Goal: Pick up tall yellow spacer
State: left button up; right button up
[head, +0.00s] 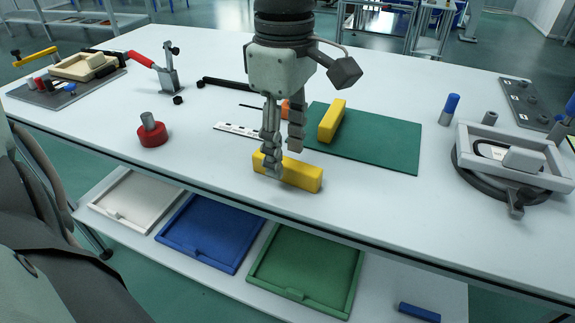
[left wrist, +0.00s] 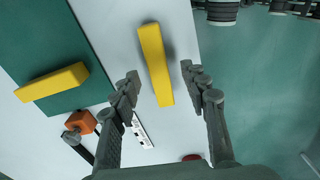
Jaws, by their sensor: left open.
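A yellow block (head: 303,176) lies on the white table near its front edge. A second yellow block (head: 331,121) lies on the green mat farther back. They look alike, and I cannot tell which one is called the tall spacer. My left gripper (head: 283,160) points down at the front block, open, with one finger in front of part of it. In the left wrist view the front block (left wrist: 155,62) shows between the two open fingers (left wrist: 160,76), and the mat block (left wrist: 52,82) lies to the left. Contact cannot be told. My right gripper is not in view.
The green mat (head: 390,145) lies behind. A red-based round piece (head: 153,136) and a white ruler (head: 238,131) are to the left. A blue-topped cylinder (head: 449,109) and a round fixture (head: 512,160) stand right. White, blue and green trays (head: 305,300) are below.

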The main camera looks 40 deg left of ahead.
aim_at(286, 170)
pick_arm(q)
jog(key=shift+f, duration=1.4)
jog(key=shift+c, duration=0.6)
jog(key=shift+w, duration=0.1)
grip_shut()
